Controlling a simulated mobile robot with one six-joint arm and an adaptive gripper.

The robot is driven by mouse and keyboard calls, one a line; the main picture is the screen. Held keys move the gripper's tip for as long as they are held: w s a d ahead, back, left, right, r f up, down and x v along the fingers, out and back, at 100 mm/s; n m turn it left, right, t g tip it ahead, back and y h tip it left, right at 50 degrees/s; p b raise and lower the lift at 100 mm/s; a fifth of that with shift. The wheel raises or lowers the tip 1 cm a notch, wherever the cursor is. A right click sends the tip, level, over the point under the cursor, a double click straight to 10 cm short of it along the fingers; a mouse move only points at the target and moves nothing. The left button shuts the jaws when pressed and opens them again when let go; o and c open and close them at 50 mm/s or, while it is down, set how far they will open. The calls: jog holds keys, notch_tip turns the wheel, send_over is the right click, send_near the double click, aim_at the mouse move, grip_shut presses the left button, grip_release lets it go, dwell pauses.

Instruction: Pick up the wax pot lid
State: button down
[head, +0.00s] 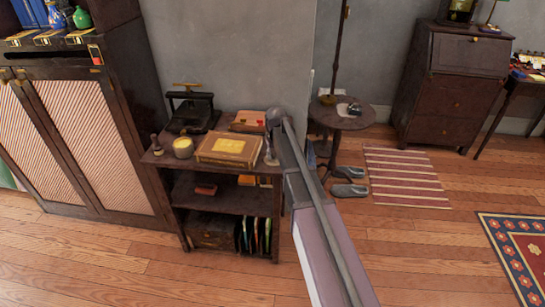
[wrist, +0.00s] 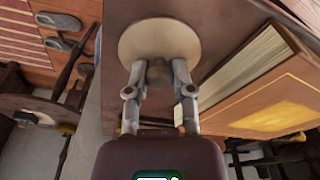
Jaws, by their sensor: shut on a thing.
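The wax pot lid (wrist: 135,42) is a pale round disc with a brown knob. My gripper (wrist: 157,72) is shut on the knob, one finger on each side. In the wrist view the disc lies just beyond the fingertips, over or on the dark wooden top; I cannot tell whether it touches. In the head view my gripper (head: 271,157) is at the right end of the low shelf unit (head: 235,175), and the lid is not clear there. The wax pot (head: 183,147), with yellow content showing, stands open toward the left of the top.
A large book with a yellow panel (head: 228,149) lies close to the gripper; it also shows in the wrist view (wrist: 265,105). A black press (head: 193,112) and a reddish box (head: 248,121) stand behind. A round side table (head: 343,122) is to the right.

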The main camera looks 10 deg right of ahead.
aim_at(274, 153)
jog(key=shift+r, duration=0.2)
notch_tip(274, 153, up, 3)
jog(key=p, duration=0.3)
jog(key=shift+s+r+p, duration=0.2)
jog(key=shift+r+p, duration=0.1)
jog(key=shift+p, duration=0.25)
jog(key=s+d, duration=0.3)
jog(key=s, duration=0.4)
jog(key=s+d+r, duration=0.1)
jog(key=s+d, duration=0.2)
jog(key=s, duration=0.4)
jog(key=shift+s+p, duration=0.2)
jog(key=shift+p, duration=0.25)
